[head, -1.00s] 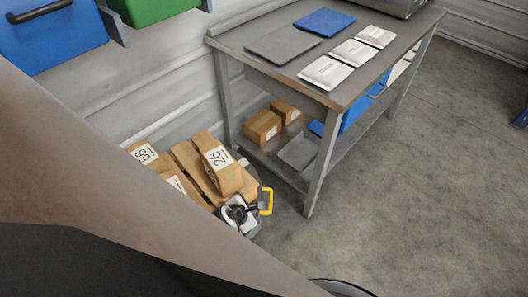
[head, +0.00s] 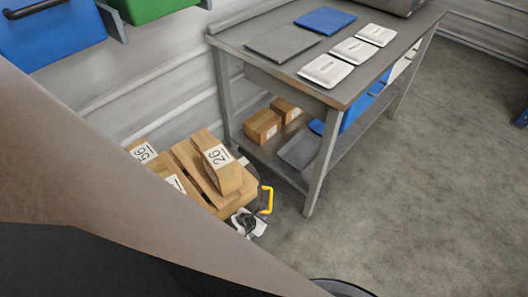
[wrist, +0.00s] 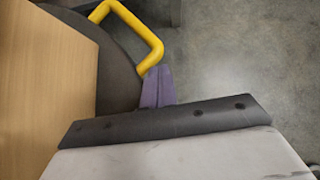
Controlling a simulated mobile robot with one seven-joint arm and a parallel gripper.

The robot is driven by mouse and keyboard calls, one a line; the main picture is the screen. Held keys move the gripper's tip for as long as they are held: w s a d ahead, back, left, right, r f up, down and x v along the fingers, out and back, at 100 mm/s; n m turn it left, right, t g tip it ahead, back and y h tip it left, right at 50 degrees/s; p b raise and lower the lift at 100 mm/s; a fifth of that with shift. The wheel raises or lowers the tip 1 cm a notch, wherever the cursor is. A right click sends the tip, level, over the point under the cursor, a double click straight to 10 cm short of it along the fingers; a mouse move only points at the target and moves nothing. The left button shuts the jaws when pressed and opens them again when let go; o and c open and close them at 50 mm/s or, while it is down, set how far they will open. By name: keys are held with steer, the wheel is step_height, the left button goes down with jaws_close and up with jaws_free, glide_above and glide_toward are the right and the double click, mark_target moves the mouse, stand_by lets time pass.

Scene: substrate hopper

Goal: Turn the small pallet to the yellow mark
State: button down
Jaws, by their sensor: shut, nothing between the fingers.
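The small wooden pallet (head: 212,192) sits low by the wall at the left of the workbench, partly hidden by my arm. It carries cardboard boxes, one labelled 26 (head: 230,176) and one labelled 56 (head: 138,146). A yellow handle-shaped bar (head: 267,198) stands at its right; it also shows in the wrist view (wrist: 150,42). A dark rounded plate (wrist: 118,80) lies beside a wooden face in the wrist view. No separate yellow mark can be made out. My gripper (head: 246,222) is shut and empty by the pallet's near right corner, its purple fingers (wrist: 157,86) close to the yellow bar.
The workbench (head: 285,70) stands right behind the pallet, with a leg (head: 322,165) near the yellow bar. Its lower shelf holds small boxes (head: 263,126). White packets (head: 327,70) lie on top. Blue and green bins hang on the wall. The floor (head: 430,200) at right is clear.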

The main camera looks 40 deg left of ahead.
steer(key=shift+w+d+f, duration=0.1)
steer(key=shift+w, duration=0.8)
steer(key=shift+n+y, duration=0.6)
steer(key=shift+n, duration=0.2)
steer(key=shift+w+a+p, duration=0.25)
steer(key=shift+w+p, duration=0.1)
steer(key=shift+w, duration=0.35)
steer(key=shift+w+a+p, duration=0.3)
steer(key=shift+w+p, duration=0.1)
steer(key=shift+w, duration=0.3)
steer(key=shift+w+a+p, duration=0.25)
steer(key=shift+w+p, duration=0.1)
steer(key=shift+w, duration=0.35)
steer(key=shift+r, duration=0.25)
steer(key=a+p+v, duration=0.1)
steer(key=v, duration=1.3)
steer(key=shift+s+d+f+p, duration=0.25)
steer(key=shift+d+p, duration=0.1)
steer(key=shift+d, duration=0.1)
steer(key=shift+w, duration=0.1)
